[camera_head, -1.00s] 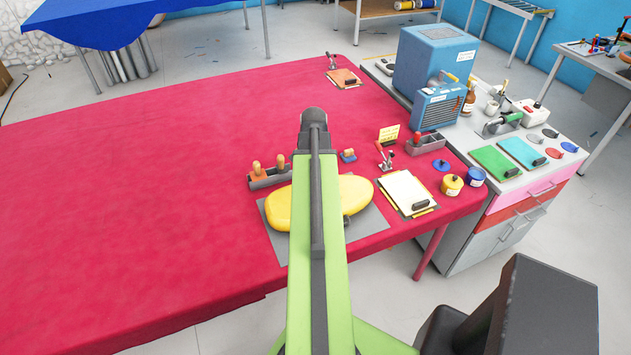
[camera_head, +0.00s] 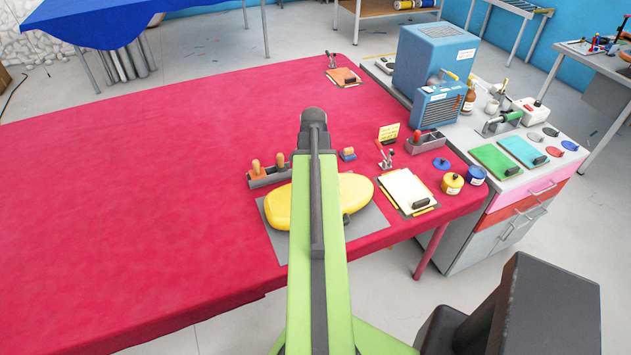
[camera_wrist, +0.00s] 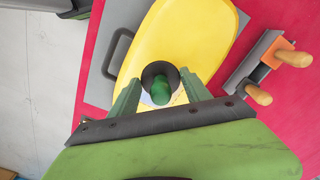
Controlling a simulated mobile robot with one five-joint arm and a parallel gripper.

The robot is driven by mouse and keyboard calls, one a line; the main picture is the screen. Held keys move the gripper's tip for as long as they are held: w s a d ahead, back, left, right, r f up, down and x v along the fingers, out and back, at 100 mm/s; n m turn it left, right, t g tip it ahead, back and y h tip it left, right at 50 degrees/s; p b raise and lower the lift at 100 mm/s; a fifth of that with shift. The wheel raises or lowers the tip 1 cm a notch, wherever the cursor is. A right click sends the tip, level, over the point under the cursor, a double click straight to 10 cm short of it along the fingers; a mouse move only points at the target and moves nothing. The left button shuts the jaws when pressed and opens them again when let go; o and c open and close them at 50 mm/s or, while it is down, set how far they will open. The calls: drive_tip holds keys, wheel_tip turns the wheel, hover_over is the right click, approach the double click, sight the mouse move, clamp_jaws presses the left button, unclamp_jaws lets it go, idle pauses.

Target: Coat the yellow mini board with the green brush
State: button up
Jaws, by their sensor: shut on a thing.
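The yellow mini board (camera_head: 355,196) lies on a grey mat (camera_head: 370,223) near the front edge of the red table. My arm hides its middle in the head view. In the wrist view the yellow board (camera_wrist: 180,40) fills the upper middle, with a black handle loop at its left side. My gripper (camera_wrist: 160,91) is over the board's near end, its fingers on either side of the green brush (camera_wrist: 160,88). It is shut on the brush's green handle, with a dark round part around it. Whether the brush touches the board is unclear. My gripper is hidden in the head view.
A grey holder (camera_head: 268,181) with wooden-handled tools stands beside the board's far left. The table's left side is clear.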

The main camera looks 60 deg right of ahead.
drive_tip(key=shift+f+b, duration=0.55)
drive_tip(key=shift+f, duration=0.05)
drive_tip(key=shift+s+d+r, duration=0.15)
drive_tip(key=shift+s+d, duration=0.75)
drive_tip(key=shift+d, duration=0.2)
drive_tip(key=shift+s+d, duration=1.2)
drive_tip(key=shift+d, duration=0.2)
